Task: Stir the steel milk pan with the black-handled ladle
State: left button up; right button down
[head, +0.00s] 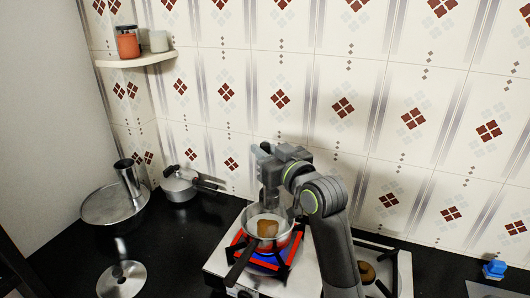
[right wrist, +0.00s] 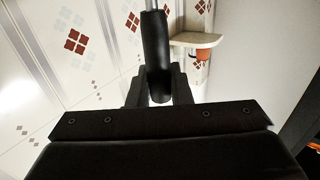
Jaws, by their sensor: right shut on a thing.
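The steel milk pan (head: 250,240) sits on the stove's left burner, over a red and blue glow, its black handle pointing to the lower left. Something brown (head: 268,228) shows inside it. My right gripper (head: 264,156) is above the pan's far side, shut on the ladle's black handle (right wrist: 156,45), which stands between the fingers (right wrist: 158,93) in the right wrist view. In the head view, the ladle's lower part is mostly hidden by my gripper and arm, so I cannot tell whether its bowl touches the contents. My left gripper is not in view.
The stove (head: 219,256) stands against the tiled wall, with an empty burner (head: 367,272) right of my arm. Left are a lidded pot (head: 180,188), a wide steel vessel (head: 100,208) and a steel disc (head: 121,280). A blue item (head: 494,268) lies far right.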

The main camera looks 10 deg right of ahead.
aim_at(264, 188)
notch_tip(264, 188, down, 2)
jog(key=shift+f+b, duration=0.2)
jog(key=shift+b, duration=0.8)
notch_tip(264, 188, down, 3)
jog(key=shift+r+b, duration=0.15)
jog(key=shift+b, duration=0.9)
pick_arm(q)
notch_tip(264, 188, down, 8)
jog(key=b, duration=0.3)
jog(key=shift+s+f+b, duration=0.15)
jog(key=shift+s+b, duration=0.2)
pick_arm(e)
jog(key=shift+w+f, duration=0.1)
jog(key=shift+f, duration=2.8)
